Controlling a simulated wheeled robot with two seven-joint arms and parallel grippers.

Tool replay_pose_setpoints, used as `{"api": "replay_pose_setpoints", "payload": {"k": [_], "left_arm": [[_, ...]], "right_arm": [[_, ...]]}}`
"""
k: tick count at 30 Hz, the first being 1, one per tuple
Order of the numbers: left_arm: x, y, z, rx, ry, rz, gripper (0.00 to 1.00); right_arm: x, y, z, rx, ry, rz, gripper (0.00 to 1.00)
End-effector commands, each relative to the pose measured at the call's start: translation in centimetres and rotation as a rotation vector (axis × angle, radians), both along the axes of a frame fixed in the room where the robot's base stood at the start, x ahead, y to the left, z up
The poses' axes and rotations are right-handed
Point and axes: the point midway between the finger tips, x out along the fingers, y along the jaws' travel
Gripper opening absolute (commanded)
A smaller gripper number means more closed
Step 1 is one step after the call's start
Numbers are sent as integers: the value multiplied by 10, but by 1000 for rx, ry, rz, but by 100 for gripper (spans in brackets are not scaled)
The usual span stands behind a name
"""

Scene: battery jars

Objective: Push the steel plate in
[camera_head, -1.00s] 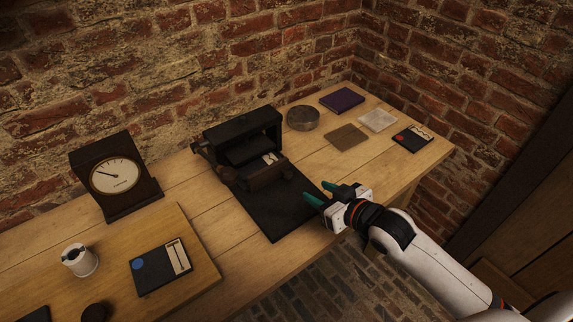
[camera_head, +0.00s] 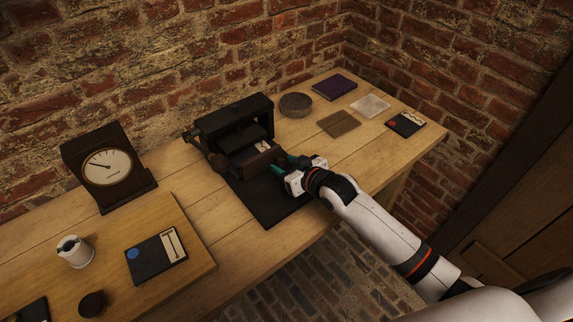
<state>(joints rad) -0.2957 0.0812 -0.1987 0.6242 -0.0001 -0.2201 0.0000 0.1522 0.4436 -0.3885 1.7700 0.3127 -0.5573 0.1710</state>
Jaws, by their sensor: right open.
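A dark press-like device (camera_head: 235,128) stands on the wooden table in the middle, with a black bed (camera_head: 262,200) reaching toward the front edge. A dark brown block (camera_head: 255,157) with a small pale label (camera_head: 262,146) sits at the front of its frame. I cannot clearly make out which part is the steel plate. My right gripper (camera_head: 281,165) is open and low over the bed. Its teal fingertips are close to the right front of the block; I cannot tell whether they touch it. My left gripper is not in view.
A dial clock (camera_head: 107,167), a white spool-like pot (camera_head: 75,251) and a black card with a blue dot (camera_head: 156,256) are on the left. A round tin (camera_head: 295,104), a purple book (camera_head: 334,87) and flat pieces (camera_head: 338,123) lie at the right. Brick walls close off the back.

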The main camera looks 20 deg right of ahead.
Motion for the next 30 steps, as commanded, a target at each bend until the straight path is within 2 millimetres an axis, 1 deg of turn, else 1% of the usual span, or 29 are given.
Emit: {"api": "replay_pose_setpoints", "payload": {"k": [4,11,12,18,20,25,27,30], "left_arm": [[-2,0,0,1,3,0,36],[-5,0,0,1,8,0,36],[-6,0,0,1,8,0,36],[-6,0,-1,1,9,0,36],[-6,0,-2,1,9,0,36],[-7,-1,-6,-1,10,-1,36],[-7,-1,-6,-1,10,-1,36],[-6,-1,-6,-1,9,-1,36]], "right_arm": [[0,0,0,0,0,0,45],[0,0,0,0,0,0,7],[0,0,0,0,0,0,0],[2,1,0,1,-1,0,0],[9,3,0,2,-2,0,0],[35,12,0,3,-1,-1,0],[41,15,0,3,-1,0,0],[43,16,1,2,0,1,0]]}}
